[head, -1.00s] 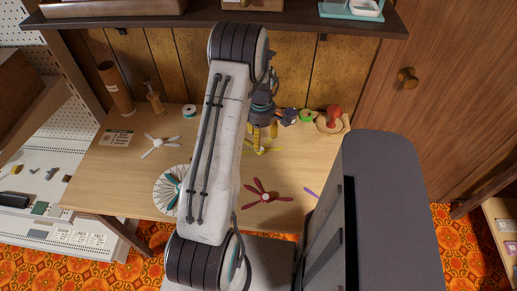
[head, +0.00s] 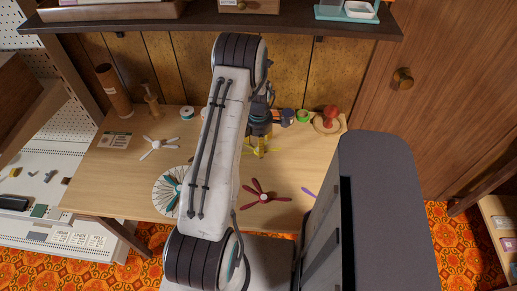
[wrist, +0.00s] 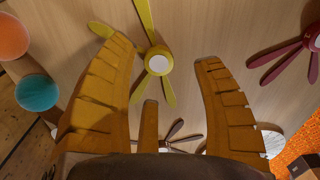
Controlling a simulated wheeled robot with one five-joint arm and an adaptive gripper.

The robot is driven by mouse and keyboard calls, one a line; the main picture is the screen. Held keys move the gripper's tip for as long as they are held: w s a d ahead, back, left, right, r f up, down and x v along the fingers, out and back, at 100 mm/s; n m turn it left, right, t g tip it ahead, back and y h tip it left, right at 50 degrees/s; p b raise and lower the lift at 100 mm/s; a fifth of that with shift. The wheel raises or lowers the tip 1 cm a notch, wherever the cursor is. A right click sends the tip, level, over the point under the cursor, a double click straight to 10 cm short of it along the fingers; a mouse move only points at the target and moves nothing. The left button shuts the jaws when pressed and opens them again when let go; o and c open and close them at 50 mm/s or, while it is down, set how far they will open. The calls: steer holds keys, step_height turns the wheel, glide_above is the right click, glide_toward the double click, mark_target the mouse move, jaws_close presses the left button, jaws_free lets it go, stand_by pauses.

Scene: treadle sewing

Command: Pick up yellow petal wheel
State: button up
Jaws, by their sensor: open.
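The yellow petal wheel (wrist: 158,63) lies flat on the wooden table, with long thin petals and a pale round hub. In the wrist view it is beyond and between the spread yellow fingers of my gripper (wrist: 170,75), with one petal close to the left finger. In the head view the wheel (head: 262,151) shows only in part, because my gripper (head: 261,143) is directly over it. My gripper is open and holds nothing. I cannot tell how much height is left between the fingertips and the wheel.
A dark red petal wheel (head: 264,196) lies nearer on the table, a white one (head: 158,145) at the left. A large white wheel (head: 160,192) is at the near left. A red stamp-like object (head: 330,115) and green roll (head: 303,115) stand at the back right. A shelf (head: 200,22) overhangs behind.

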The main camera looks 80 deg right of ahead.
mark_target(256, 151)
steer(key=shift+d+f, duration=0.1)
steer(key=shift+f, duration=1.55)
steer(key=c, duration=1)
